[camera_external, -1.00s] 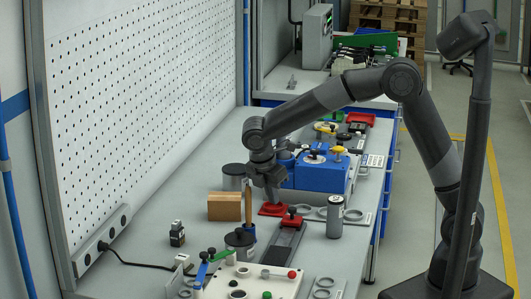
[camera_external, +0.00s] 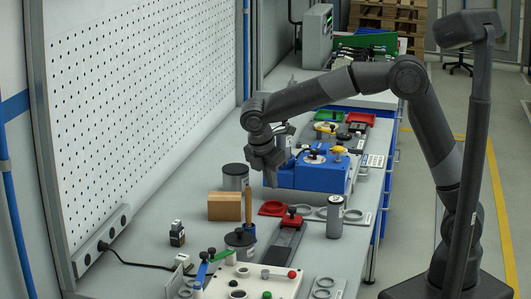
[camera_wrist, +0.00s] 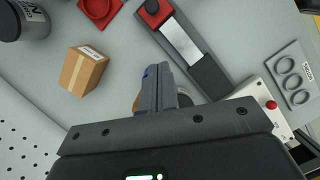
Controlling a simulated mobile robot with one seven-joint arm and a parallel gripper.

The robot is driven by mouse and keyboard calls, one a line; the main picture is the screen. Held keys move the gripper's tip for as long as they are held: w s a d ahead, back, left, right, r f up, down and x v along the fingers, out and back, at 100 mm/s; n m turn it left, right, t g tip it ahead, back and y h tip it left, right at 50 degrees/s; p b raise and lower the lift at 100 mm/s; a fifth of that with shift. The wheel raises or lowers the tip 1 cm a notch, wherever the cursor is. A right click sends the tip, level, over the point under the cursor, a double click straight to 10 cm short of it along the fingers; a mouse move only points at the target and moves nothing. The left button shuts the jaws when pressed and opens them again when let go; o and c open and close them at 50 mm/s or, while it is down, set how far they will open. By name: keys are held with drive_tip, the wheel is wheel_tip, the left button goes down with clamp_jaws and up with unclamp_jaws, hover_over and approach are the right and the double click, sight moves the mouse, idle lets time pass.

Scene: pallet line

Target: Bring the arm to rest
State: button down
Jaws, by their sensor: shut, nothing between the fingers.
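My gripper (camera_external: 270,180) hangs from my raised arm above the workbench (camera_external: 190,190), pointing down. Its fingers are closed together with nothing between them. In the wrist view the shut fingers (camera_wrist: 160,88) stand out over the bench. In the external view the gripper is just left of the blue box (camera_external: 318,174) and above the red tray (camera_external: 272,208). It appears clear of the things below it.
A cardboard box (camera_external: 224,207), a grey canister (camera_external: 235,177), an upright brown handle (camera_external: 248,205) and a dark cylinder (camera_external: 335,216) stand nearby. A white panel (camera_external: 250,282) lies in front. A perforated wall (camera_external: 140,90) borders the bench's left side.

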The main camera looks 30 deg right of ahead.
drive_tip(key=s+d+r+m+y, duration=0.1)
drive_tip(key=d+r+m, duration=0.2)
drive_tip(key=d, duration=0.4)
drive_tip(key=s+d+r+m+t, duration=0.1)
drive_tip(key=s+d+r+m, duration=0.15)
drive_tip(key=d, duration=0.35)
drive_tip(key=d+r+m+y, duration=0.1)
drive_tip(key=d+r+m, duration=0.25)
drive_tip(key=d, duration=0.35)
drive_tip(key=s+d+f+m+t+y, duration=0.1)
drive_tip(key=s+d+f+m+t, duration=0.1)
drive_tip(key=s+d+m, duration=1)
drive_tip(key=s+d+t, duration=0.1)
drive_tip(key=s+d, duration=0.1)
drive_tip(key=d, duration=0.1)
drive_tip(key=shift+f, duration=0.2)
drive_tip(key=shift+d, duration=0.1)
